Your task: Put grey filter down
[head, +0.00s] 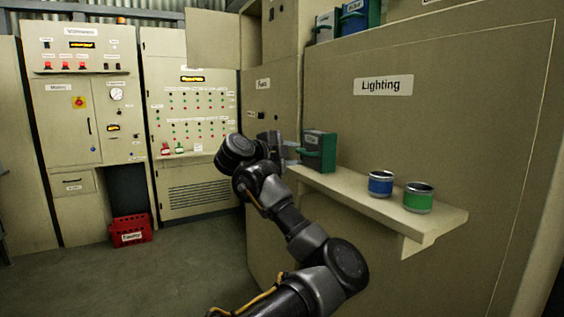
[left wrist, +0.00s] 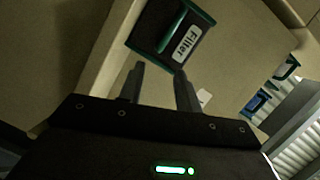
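My left gripper (left wrist: 160,82) is open, its two fingers apart with nothing visible between them. A dark filter with a green edge and handle (left wrist: 172,30), labelled "Filter", is just beyond the fingertips in the left wrist view. In the head view this green filter (head: 319,151) stands upright on the shelf (head: 440,217), just right of my left gripper (head: 286,148). A small pale grey-blue patch shows by the gripper; I cannot tell whether it is a grey filter. No filter is clearly grey. My right gripper is out of view.
Blue (head: 381,183) and green (head: 418,197) cans stand on the shelf's right part. A red crate (head: 131,229) is on the floor by the back cabinets.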

